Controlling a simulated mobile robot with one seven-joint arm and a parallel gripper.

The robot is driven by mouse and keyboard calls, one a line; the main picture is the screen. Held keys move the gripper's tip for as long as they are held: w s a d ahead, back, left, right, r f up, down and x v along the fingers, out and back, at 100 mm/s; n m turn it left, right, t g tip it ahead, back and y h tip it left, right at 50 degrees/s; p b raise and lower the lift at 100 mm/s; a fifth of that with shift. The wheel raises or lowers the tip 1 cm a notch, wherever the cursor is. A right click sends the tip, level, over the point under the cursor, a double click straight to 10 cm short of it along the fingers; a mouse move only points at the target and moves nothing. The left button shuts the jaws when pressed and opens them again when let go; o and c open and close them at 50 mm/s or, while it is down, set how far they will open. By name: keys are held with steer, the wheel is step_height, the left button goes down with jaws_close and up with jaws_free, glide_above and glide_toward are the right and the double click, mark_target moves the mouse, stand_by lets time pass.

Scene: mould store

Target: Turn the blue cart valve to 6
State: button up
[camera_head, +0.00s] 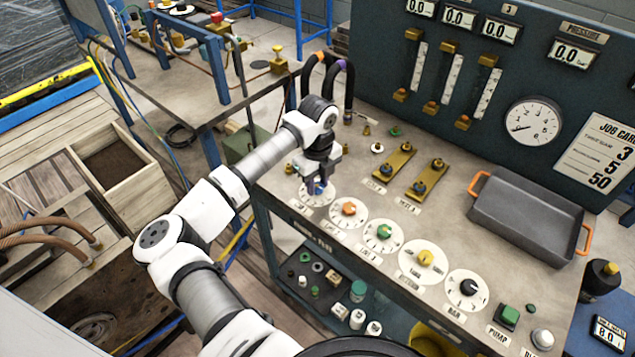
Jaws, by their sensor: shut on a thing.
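The blue valve knob (316,188) sits on a round white dial plate (308,198) at the left end of the row on the cart's top. My gripper (317,183) points down over this dial and is shut on the blue knob. The fingers hide most of the knob, and I cannot tell which number its pointer is at. The dial's printed numbers are too small to read. The label in front of the dial is partly legible at best.
An orange knob (348,208), a green knob (384,231), a yellow knob (425,257) and a black knob (468,287) continue the row to the right. A grey tray (528,215) lies behind them. Dark hoses (349,85) rise close behind my gripper. A gauge (533,122) is on the back panel.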

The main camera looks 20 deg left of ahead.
steer(key=m+b, duration=0.1)
steer(key=b, duration=0.1)
steer(key=m+b, duration=0.2)
steer(key=b, duration=0.1)
steer(key=shift+f, duration=0.35)
steer(key=m+b, duration=0.5)
steer(key=shift+r, duration=0.1)
steer(key=m+b, duration=0.4)
steer(key=shift+r, duration=0.1)
steer(key=m+b, duration=0.2)
steer(key=m, duration=0.3)
steer(key=m+b, duration=0.1)
steer(key=m, duration=0.3)
steer(key=shift+r+m, duration=0.15)
steer(key=shift+m, duration=0.15)
steer(key=m+b, duration=0.1)
steer(key=m, duration=0.3)
steer(key=shift+a, duration=0.1)
steer(key=m, duration=0.5)
steer(key=shift+w+m, duration=0.1)
steer(key=shift+m, duration=2.4)
